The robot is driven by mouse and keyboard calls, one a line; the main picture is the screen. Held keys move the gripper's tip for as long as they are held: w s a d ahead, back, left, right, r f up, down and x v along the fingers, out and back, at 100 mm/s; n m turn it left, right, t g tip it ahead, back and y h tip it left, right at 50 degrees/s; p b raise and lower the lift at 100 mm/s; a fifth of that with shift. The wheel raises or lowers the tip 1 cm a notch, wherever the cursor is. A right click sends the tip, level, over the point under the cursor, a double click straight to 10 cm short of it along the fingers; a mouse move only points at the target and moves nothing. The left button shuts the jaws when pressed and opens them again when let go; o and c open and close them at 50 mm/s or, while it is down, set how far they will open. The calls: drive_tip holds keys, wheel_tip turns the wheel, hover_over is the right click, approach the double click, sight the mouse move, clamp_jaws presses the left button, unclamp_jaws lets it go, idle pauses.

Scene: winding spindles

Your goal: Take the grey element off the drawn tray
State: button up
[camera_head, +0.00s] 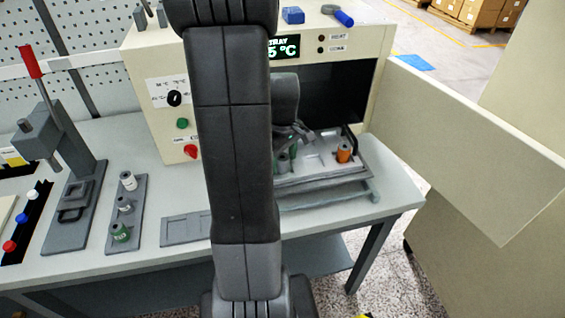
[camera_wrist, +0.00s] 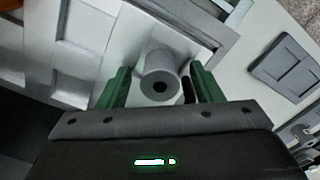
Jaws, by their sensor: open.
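The grey element (camera_wrist: 158,72), a cylinder with a dark hole in its end, stands on the pale drawn tray (camera_wrist: 98,22) in the wrist view. My gripper (camera_wrist: 164,78) is open, with one green finger on each side of the element and gaps visible between. In the head view the grey element (camera_head: 283,163) shows near the left part of the tray (camera_head: 318,160), beside my gripper (camera_head: 287,154), partly hidden by my arm. The tray sticks out from the open oven chamber.
An orange element (camera_head: 343,154) stands on the tray's right side. The oven door (camera_head: 465,140) is swung open to the right. On the table at left are a rack with elements (camera_head: 123,215), a lever press (camera_head: 62,150) and an empty flat holder (camera_head: 185,228).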

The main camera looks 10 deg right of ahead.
drive_tip(key=c, duration=1.1)
drive_tip(key=shift+r, duration=0.1)
